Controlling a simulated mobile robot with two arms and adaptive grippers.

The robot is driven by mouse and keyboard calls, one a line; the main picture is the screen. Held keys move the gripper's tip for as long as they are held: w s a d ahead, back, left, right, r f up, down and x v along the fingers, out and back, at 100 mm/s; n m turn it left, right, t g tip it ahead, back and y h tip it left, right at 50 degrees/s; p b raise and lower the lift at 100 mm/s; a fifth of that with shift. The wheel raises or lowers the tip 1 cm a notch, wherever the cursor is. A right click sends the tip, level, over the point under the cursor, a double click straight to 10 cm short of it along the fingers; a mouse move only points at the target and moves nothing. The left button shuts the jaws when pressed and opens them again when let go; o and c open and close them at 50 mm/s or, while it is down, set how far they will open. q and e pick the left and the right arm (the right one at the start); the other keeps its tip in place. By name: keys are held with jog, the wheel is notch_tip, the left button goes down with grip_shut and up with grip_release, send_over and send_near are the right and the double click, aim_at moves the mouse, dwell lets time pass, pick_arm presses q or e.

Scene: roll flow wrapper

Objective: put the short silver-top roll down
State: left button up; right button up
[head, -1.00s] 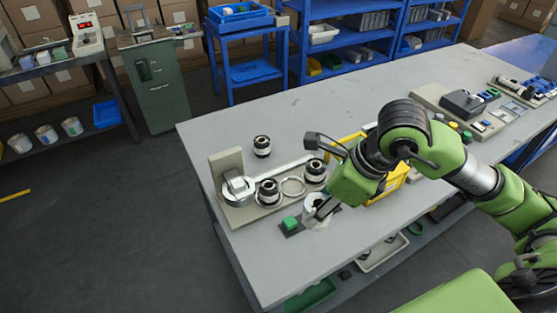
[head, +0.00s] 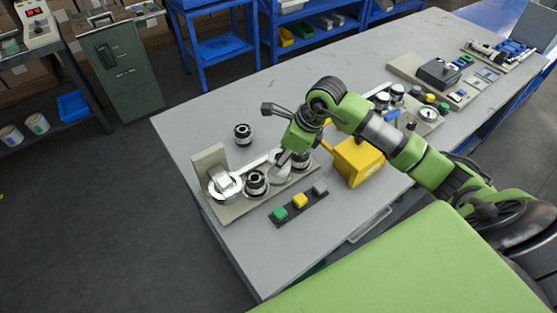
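My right gripper (head: 285,157) comes in from the right and points down over the fixture (head: 235,212) at the table's left end. It appears shut on a pale, silver-white roll (head: 281,172), between two black-and-silver rolls, the left one (head: 256,183) and the right one (head: 300,162). The gripper partly hides the held roll and the seat under it, so I cannot tell whether the roll touches the fixture. A third black-and-silver roll (head: 242,134) stands on the table behind the fixture. My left gripper is not in view.
A large silver disc (head: 224,185) and upright plate (head: 208,161) are at the fixture's left end. The table (head: 250,250) is clear in front.

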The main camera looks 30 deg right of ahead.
jog(key=shift+w+d+f, duration=0.15)
jog(key=shift+w+f, duration=0.55)
jog(key=shift+f, duration=0.2)
notch_tip(320, 180, down, 2)
jog(key=shift+f+p, duration=0.1)
jog(key=shift+p, duration=0.8)
jog(key=shift+f, duration=0.45)
jog(key=shift+f, duration=0.15)
jog(key=o, duration=0.9)
jog(key=shift+c, duration=0.2)
jog(key=shift+o, duration=0.3)
